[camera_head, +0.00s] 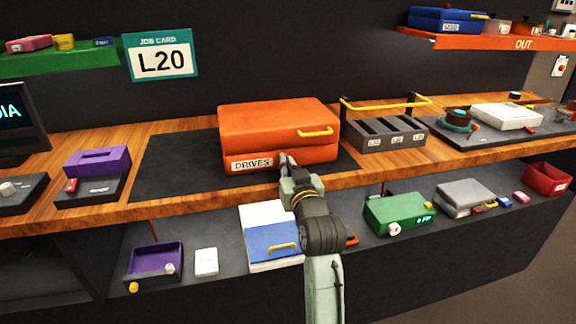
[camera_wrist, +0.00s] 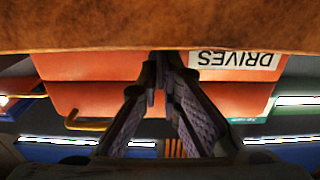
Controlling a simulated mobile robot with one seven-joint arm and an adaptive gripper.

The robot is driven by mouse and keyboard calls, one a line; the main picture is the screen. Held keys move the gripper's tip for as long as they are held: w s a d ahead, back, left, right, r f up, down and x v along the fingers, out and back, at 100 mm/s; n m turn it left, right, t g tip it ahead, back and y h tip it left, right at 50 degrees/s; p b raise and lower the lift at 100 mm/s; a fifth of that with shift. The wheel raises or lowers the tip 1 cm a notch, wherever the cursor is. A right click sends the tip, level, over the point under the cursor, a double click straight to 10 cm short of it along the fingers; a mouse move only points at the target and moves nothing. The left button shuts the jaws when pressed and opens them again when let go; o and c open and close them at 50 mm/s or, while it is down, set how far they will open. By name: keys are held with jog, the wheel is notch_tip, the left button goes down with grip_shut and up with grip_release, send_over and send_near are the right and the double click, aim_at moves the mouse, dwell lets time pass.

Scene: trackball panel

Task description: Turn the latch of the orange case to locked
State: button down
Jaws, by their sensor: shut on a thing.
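The orange case (camera_head: 265,118) stands lid down on a dark mat on the wooden bench, with a "DRIVES" label (camera_head: 252,164) on its front and a yellow handle (camera_head: 315,132) on its lid. My gripper (camera_head: 284,159) reaches the case's front just right of the label. The wrist view shows the case (camera_wrist: 95,95) upside down, with the label (camera_wrist: 234,60) at upper right. There my gripper (camera_wrist: 163,75) has its dark fingers close together against the front, shut on the latch. The fingers hide the latch, so I cannot tell which way it points.
A purple box (camera_head: 95,162) stands left on the bench. A grey slotted rack (camera_head: 385,138) with a yellow bar stands close to the case's right. The bench edge and a lower shelf with a blue-and-white case (camera_head: 272,243) lie below my arm. Bare mat (camera_head: 175,165) lies left of the case.

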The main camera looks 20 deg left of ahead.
jog(key=shift+f+n+b, duration=0.1)
jog(key=shift+n+b, duration=0.2)
jog(key=n+b, duration=0.3)
jog(key=n, duration=0.1)
jog(key=shift+s+a+f+n, duration=0.1)
jog(key=shift+n, duration=0.2)
jog(key=n+b, duration=0.4)
jog(key=n, duration=0.1)
jog(key=n+b, duration=0.3)
jog(key=n, duration=0.1)
jog(key=shift+f+n, duration=0.1)
jog(key=shift+n, duration=0.3)
jog(key=shift+a+n+b, duration=0.1)
jog(key=shift+n+b, duration=0.9)
jog(key=shift+n, duration=0.4)
jog(key=c, duration=1.8)
grip_release()
